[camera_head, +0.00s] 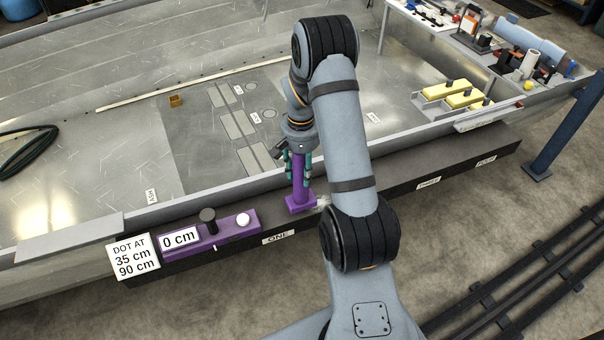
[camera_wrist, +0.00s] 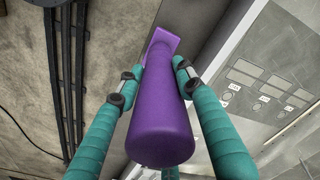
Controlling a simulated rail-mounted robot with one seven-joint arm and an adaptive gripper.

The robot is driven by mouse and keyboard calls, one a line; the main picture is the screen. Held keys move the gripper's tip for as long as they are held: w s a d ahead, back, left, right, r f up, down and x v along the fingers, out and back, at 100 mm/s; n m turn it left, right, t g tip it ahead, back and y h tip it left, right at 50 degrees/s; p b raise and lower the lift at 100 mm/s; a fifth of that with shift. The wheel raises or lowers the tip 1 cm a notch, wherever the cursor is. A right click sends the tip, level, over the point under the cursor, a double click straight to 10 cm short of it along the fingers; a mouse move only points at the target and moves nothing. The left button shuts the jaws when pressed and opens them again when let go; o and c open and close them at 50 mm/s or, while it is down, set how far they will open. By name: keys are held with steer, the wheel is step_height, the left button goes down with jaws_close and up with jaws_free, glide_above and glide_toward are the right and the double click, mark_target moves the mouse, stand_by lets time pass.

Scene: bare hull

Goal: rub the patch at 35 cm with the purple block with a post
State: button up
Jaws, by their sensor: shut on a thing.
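The purple block with a post (camera_head: 302,204) stands upright on the dark ledge that runs along the hull's near side. My gripper (camera_head: 300,172) points down with its teal fingers shut around the post. In the wrist view the post (camera_wrist: 162,110) runs between the fingers (camera_wrist: 158,70), with the block's base at its far end. The base looks to be on the ledge; exact contact is hard to tell.
A purple fixture (camera_head: 210,234) marked "0 cm", with a black knob and a white knob, sits left on the ledge. A sign (camera_head: 134,257) reads "DOT AT 35 cm 90 cm". A label (camera_head: 278,237) reads "ONE". Yellow blocks (camera_head: 459,98) lie at the right.

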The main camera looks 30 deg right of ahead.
mark_target(302, 157)
steer(key=shift+s+d+r, duration=0.1)
steer(key=shift+r, duration=0.55)
steer(key=shift+r+p, duration=1.9)
steer(key=shift+r, duration=0.3)
